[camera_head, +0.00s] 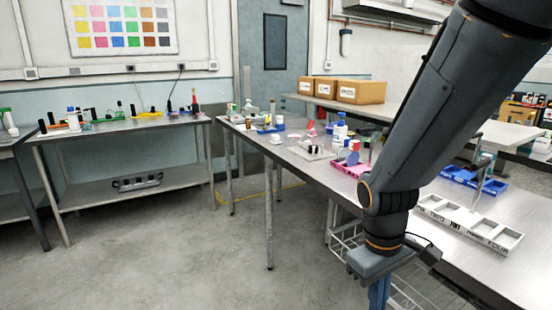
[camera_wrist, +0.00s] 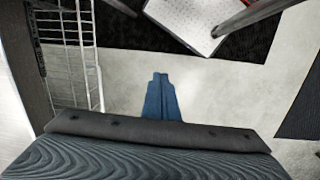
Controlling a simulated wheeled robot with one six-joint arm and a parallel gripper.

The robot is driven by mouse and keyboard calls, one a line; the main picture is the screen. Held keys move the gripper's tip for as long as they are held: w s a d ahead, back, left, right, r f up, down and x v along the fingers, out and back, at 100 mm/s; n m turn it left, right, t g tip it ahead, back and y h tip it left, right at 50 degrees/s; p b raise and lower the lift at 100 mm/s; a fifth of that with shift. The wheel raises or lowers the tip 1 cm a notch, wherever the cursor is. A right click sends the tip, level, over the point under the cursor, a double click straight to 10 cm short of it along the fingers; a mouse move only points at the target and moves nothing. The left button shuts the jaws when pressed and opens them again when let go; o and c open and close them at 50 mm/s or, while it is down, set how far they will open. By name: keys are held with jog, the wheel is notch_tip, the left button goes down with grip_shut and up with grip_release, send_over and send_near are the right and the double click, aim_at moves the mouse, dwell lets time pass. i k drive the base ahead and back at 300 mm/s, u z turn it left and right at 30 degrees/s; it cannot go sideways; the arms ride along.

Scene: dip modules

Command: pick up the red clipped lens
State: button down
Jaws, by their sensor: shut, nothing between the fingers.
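My gripper (camera_wrist: 161,82) points down with its blue fingers together and empty, over the floor in the wrist view. In the head view its blue fingers (camera_head: 379,292) show at the bottom, in front of the table's edge. I cannot clearly make out the red clipped lens. Small red and blue pieces stand at a pink tray (camera_head: 346,169) on the long table (camera_head: 390,190), left of my arm. A small reddish piece (camera_head: 311,131) lies farther back; I cannot tell what it is. No lens shows in the wrist view.
A white sectioned tray (camera_head: 470,223) and a blue tray (camera_head: 474,181) lie on the table right of my arm. A white bottle (camera_head: 340,130) stands behind the pink tray. A wire basket (camera_wrist: 72,55) hangs beside my gripper. The floor (camera_head: 170,240) at left is clear.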

aim_at(352, 160)
jog(key=z, duration=0.2)
jog(key=k, duration=0.55)
jog(key=z, duration=0.55)
jog(key=k, duration=0.65)
jog(key=u, duration=0.85)
jog(key=i, duration=1.75)
jog(key=z, duration=0.65)
